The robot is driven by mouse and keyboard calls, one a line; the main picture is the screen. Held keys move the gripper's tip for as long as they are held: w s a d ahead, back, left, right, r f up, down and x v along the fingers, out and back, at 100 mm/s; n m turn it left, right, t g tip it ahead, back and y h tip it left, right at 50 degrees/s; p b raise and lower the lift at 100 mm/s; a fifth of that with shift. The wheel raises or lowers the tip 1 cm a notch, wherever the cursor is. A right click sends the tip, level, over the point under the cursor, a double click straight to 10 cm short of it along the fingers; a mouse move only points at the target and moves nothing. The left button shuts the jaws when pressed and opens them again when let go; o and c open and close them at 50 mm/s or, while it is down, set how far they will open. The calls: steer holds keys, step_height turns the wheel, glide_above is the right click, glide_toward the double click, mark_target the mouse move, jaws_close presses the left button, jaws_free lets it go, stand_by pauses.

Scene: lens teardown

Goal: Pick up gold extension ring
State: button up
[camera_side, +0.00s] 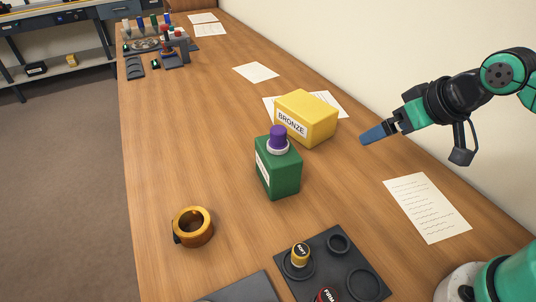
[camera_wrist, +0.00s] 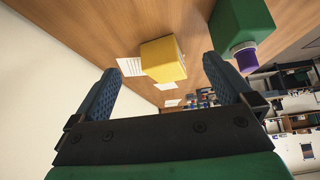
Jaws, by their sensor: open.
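A gold ring (camera_side: 193,226) lies on the wooden table at the lower left of the side view, with a dark piece on its left side. My gripper (camera_side: 373,135) is at the right of the side view, raised above the table near the wall and well apart from the ring. In the wrist view my gripper (camera_wrist: 168,88) shows two blue fingers spread wide with nothing between them. The gold ring does not show in the wrist view.
A green bottle (camera_side: 279,170) with a purple cap and a yellow box (camera_side: 306,117) marked BRONZE stand between my gripper and the ring. A dark tray (camera_side: 331,240) with round parts lies at the front. Papers (camera_side: 427,207) lie near the wall. Table around the ring is mostly clear.

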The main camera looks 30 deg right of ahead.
step_height(320, 180, up, 5)
steer(key=n+g+y, duration=0.5)
steer(key=n+y, duration=0.7)
steer(key=n, duration=0.4)
glide_above(192, 220)
steer(key=d, duration=0.4)
steer(key=f, duration=1)
steer(key=s+f, duration=0.1)
steer(key=f, duration=0.3)
steer(key=shift+d+f, duration=0.3)
steer(key=shift+f, duration=0.45)
steer(key=shift+w+a+f, duration=0.1)
steer(key=shift+a+f, duration=0.15)
steer(key=shift+a, duration=0.05)
steer(key=x, duration=0.5)
